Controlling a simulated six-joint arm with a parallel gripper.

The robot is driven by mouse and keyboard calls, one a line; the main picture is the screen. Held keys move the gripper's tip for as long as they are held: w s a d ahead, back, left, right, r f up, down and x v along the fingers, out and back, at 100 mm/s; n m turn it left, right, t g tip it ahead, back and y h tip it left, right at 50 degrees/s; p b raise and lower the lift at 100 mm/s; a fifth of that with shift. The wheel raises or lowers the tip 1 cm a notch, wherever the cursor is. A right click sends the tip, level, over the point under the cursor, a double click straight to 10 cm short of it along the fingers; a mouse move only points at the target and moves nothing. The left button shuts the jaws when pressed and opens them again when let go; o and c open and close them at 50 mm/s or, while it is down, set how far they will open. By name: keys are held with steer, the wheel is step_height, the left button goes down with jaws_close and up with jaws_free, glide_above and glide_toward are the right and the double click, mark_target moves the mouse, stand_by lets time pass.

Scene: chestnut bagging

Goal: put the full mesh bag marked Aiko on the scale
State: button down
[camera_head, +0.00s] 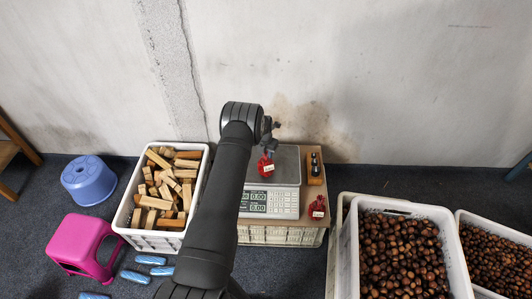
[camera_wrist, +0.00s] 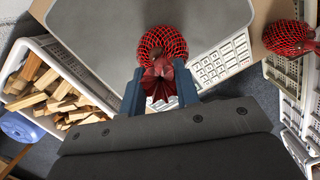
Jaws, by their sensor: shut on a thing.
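My gripper (camera_head: 268,149) is shut on the gathered neck of a red mesh bag (camera_head: 266,168), which carries a small pale tag too small to read. In the wrist view the blue fingers (camera_wrist: 160,88) pinch the neck of this round, filled bag (camera_wrist: 162,44). The bag is over the front part of the grey pan (camera_head: 287,159) of the scale; I cannot tell whether it touches. The scale's display (camera_head: 257,201) seems to show zeros. A second red mesh bag (camera_head: 317,208) with a tag sits to the right of the scale's front; it also shows in the wrist view (camera_wrist: 287,38).
The scale stands on a wooden board (camera_head: 316,188) over a crate.

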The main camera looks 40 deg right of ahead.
steer(key=c, duration=1.1)
jaws_free()
steer(key=shift+f, duration=0.1)
steer(key=r, duration=0.4)
steer(key=a+r, duration=0.1)
steer(key=r, duration=0.7)
steer(key=shift+s+a+r, duration=0.15)
steer(key=shift+s+a, duration=0.2)
steer(key=shift+s, duration=0.05)
glide_above(264, 162)
steer(key=d, duration=0.2)
steer(key=f, duration=1.2)
steer(key=shift+w+a, duration=0.15)
steer(key=shift+w, duration=0.1)
steer(key=shift+r, duration=1.05)
